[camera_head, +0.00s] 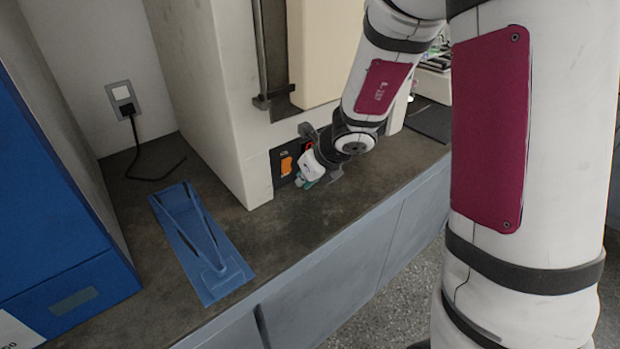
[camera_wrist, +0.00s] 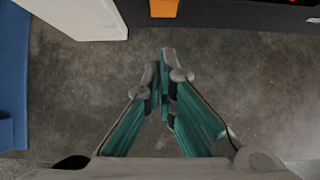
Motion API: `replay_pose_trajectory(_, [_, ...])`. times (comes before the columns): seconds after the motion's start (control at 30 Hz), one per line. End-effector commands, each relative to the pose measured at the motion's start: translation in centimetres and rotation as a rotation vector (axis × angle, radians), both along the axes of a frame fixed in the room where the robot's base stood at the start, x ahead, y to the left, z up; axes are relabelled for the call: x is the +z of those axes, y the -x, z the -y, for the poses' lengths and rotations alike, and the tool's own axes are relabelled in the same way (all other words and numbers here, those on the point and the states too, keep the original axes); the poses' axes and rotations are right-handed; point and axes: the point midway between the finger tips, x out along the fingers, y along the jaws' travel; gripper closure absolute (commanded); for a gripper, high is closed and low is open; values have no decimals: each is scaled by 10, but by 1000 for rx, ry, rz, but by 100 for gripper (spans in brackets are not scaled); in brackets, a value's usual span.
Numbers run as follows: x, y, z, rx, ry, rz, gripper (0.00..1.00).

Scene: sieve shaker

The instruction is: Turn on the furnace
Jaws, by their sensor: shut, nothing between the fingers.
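The furnace (camera_head: 232,95) is a tall cream cabinet on the dark counter. Low on its front is a black control panel (camera_head: 279,170) with an orange switch (camera_head: 287,166) and a small red light beside my wrist. My gripper (camera_head: 302,182) is in front of the panel, just right of the orange switch. In the wrist view, my gripper (camera_wrist: 165,55) is shut and empty, its fingertips together over the counter. The orange switch (camera_wrist: 163,8) shows at the top edge, in line with the fingertips and apart from them. My wrist hides part of the panel.
A blue stand (camera_head: 200,245) lies on the counter to the left of the furnace. A blue box (camera_head: 60,215) stands at the far left. A wall socket (camera_head: 122,98) holds a plug with a black cable. The counter (camera_head: 300,222) before the panel is clear.

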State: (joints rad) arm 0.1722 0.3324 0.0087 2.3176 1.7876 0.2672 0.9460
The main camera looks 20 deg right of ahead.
Motion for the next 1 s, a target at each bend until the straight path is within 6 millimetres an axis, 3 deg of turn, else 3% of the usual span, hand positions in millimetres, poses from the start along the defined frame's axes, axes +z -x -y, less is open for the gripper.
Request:
replay_pose_trajectory(0.03, [9, -6, -2, 2, 0, 4, 100])
replay_pose_trajectory(0.3, [17, -25, -8, 1, 0, 3, 100])
replay_pose_trajectory(0.77, [17, -30, -10, 0, 0, 4, 100])
replay_pose_trajectory(1.0, [31, -42, -14, 2, 1, 6, 100])
